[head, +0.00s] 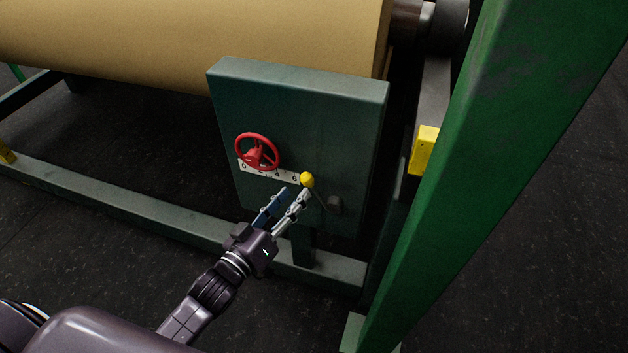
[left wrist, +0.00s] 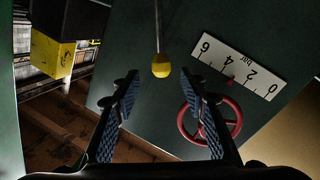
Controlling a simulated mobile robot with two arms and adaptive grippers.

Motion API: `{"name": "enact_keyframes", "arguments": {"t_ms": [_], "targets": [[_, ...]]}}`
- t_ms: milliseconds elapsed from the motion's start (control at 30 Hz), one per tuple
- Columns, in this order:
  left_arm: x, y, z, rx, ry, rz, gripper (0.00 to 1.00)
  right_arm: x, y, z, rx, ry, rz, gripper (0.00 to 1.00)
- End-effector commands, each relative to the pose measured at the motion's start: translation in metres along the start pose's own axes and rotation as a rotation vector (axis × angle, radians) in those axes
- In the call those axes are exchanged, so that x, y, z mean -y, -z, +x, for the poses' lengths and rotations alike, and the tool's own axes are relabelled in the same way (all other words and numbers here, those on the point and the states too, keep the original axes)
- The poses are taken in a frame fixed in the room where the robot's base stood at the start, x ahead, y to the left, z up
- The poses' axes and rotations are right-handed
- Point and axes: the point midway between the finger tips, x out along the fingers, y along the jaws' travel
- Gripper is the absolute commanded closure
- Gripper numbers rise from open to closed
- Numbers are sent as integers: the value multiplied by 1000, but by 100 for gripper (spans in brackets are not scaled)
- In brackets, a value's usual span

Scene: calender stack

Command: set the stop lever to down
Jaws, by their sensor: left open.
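The stop lever is a thin dark rod with a yellow ball knob (head: 307,179) on the front of the green panel (head: 300,110). The rod slants up and left from a dark pivot block (head: 334,204), so the knob is higher than the pivot. My left gripper (head: 297,191) is open and empty, its fingertips just below the knob in the head view. In the left wrist view the knob (left wrist: 162,66) shows between and beyond the two open fingertips (left wrist: 159,75), with no contact visible. My right gripper is not in view.
A red handwheel (head: 257,152) and a white bar scale (head: 268,173) sit left of the knob. A large tan roll (head: 180,40) lies behind the panel. A green post (head: 480,170) and yellow block (head: 424,150) stand to the right. A low frame rail (head: 130,200) runs below.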

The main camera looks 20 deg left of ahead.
Motion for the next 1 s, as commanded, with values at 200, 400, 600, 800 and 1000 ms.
{"name": "enact_keyframes", "arguments": {"t_ms": [200, 400, 600, 800, 1000], "targets": [[0, 1, 29, -1, 1, 0, 60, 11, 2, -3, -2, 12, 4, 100], [0, 0, 56, 0, 1, 0, 60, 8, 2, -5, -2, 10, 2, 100], [1, -1, 71, 2, 2, 1, 60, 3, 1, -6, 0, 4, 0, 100], [1, -1, 74, 3, 3, 1, 60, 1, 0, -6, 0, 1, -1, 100], [1, -1, 74, 2, 3, 1, 69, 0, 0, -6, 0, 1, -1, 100]]}}
